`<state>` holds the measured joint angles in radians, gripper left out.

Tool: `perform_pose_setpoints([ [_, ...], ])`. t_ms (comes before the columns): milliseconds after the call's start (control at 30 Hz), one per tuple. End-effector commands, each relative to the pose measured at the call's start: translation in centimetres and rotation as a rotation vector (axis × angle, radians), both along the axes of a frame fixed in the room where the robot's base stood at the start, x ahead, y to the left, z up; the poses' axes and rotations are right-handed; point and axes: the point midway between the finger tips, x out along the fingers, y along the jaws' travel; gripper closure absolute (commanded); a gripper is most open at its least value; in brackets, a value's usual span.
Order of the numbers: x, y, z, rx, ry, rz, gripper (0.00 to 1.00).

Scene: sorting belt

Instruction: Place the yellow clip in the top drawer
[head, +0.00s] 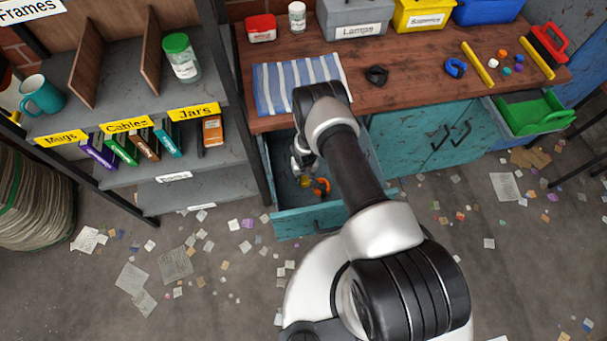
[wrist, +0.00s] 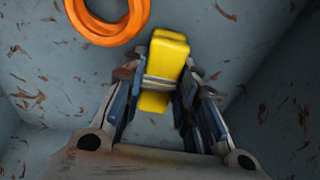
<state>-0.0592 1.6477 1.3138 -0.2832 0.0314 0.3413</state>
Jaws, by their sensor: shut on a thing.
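The yellow clip (wrist: 166,62) is between the fingers of my gripper (wrist: 160,88) in the wrist view, with a grey band across its middle. My gripper is shut on it. In the head view my gripper (head: 303,170) reaches down into the open teal top drawer (head: 292,226) under the workbench, and a bit of the yellow clip (head: 305,182) shows there. The grey drawer floor (wrist: 50,60) lies below the clip. I cannot tell whether the clip touches the floor.
An orange ring (wrist: 108,22) lies in the drawer beyond the clip, to its left. Drawer walls (wrist: 285,75) stand close on the right. Above, the bench top (head: 400,97) holds a striped cloth (head: 290,84) and a black clip-like object (head: 377,75). Paper scraps litter the floor.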

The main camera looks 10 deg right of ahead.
Motion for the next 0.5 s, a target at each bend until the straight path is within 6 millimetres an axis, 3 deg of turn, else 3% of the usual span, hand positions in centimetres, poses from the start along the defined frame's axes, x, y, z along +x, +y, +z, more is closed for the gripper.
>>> perform_pose_setpoints([
  [33, -0.03, 0.0, -0.36, 0.0, 0.0, 0.0, 0.9],
  [67, -0.04, 0.0, -0.37, 0.0, 0.001, 0.0, 0.72],
  [100, -0.04, 0.0, -0.27, 0.0, 0.001, 0.0, 0.69],
  [367, -0.03, 0.0, -0.24, 0.0, 0.001, 0.0, 0.52],
  [500, -0.03, 0.0, -0.24, 0.0, 0.001, 0.0, 0.52],
])
